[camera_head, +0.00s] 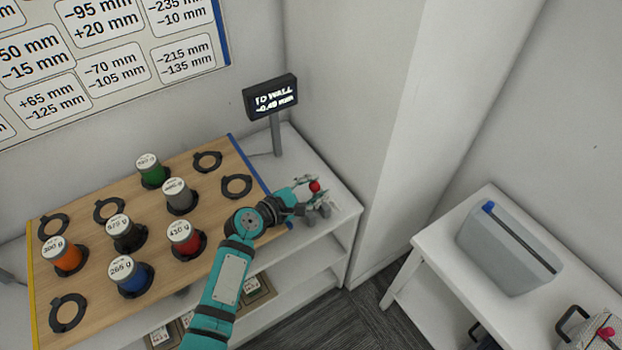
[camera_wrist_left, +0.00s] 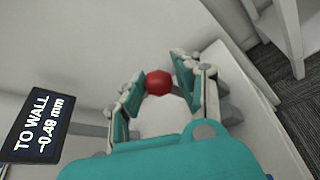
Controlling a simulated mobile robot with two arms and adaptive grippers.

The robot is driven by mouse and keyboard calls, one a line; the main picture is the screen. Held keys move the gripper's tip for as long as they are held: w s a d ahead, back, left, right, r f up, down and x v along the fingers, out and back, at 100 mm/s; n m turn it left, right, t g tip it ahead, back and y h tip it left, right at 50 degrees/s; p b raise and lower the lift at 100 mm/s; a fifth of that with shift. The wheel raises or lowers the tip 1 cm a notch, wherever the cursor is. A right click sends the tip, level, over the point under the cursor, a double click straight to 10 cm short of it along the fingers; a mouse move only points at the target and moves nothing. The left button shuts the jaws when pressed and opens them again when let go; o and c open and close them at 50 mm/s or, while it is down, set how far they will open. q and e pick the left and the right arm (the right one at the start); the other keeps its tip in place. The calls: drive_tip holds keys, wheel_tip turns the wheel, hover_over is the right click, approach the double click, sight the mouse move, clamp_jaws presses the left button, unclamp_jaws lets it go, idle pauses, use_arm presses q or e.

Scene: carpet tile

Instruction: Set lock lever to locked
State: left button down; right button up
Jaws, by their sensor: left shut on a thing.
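The lever's shaft is mostly hidden by the fingers. My right gripper is not in view.
A wooden board (camera_head: 90,275) with several labelled coloured weights and empty black rings lies left. A white table (camera_head: 437,243) with a grey bin (camera_head: 500,250) stands right, across a floor gap.

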use_arm(q)
drive_tip(key=s+d+f+m+t+b, duration=0.1)
drive_tip(key=s+d+f+m+b, duration=0.1)
drive_tip(key=s, duration=0.3)
drive_tip(key=shift+d+f+m+t+y, duration=0.3)
drive_tip(key=shift+d+f+m, duration=0.1)
drive_tip(key=shift+d+f, duration=0.1)
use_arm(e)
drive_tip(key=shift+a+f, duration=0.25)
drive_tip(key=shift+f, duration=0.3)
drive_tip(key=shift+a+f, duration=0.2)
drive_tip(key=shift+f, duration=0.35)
use_arm(q)
drive_tip(key=c, duration=1.3)
unclamp_jaws()
drive_tip(key=o, duration=0.3)
drive_tip(key=shift+a, duration=0.1)
drive_tip(key=shift+r, duration=0.2)
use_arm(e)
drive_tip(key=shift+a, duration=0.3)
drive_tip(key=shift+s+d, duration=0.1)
